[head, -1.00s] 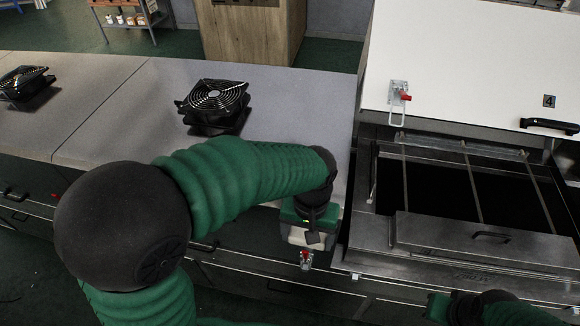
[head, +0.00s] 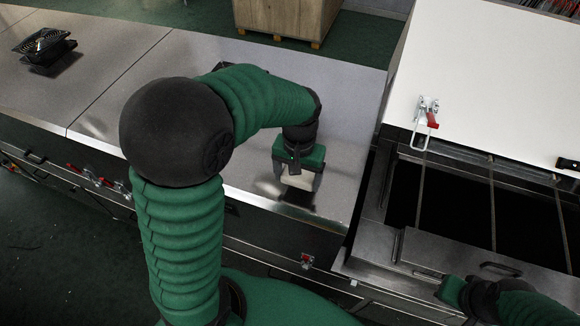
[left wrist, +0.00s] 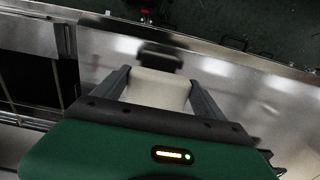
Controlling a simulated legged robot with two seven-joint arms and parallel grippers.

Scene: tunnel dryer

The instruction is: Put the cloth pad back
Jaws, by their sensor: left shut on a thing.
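The cream cloth pad (head: 298,181) is held in my left gripper (head: 299,176), above the grey counter (head: 345,130) near its front edge in the head view. In the left wrist view the pad (left wrist: 158,88) sits between the two dark fingers, which press on its sides. A blurred dark shape lies just beyond the pad there; I cannot tell if it is part of it or a shadow. My right gripper (head: 468,296) shows partly at the bottom right of the head view, low beside the dryer; its fingers cannot be made out.
The dryer (head: 460,205), with dark openings and a raised white lid (head: 490,70), stands right of the counter. A red-handled latch (head: 307,261) is on the counter's front, below the pad. A black fan (head: 46,45) stands far left. The counter around the pad is largely clear.

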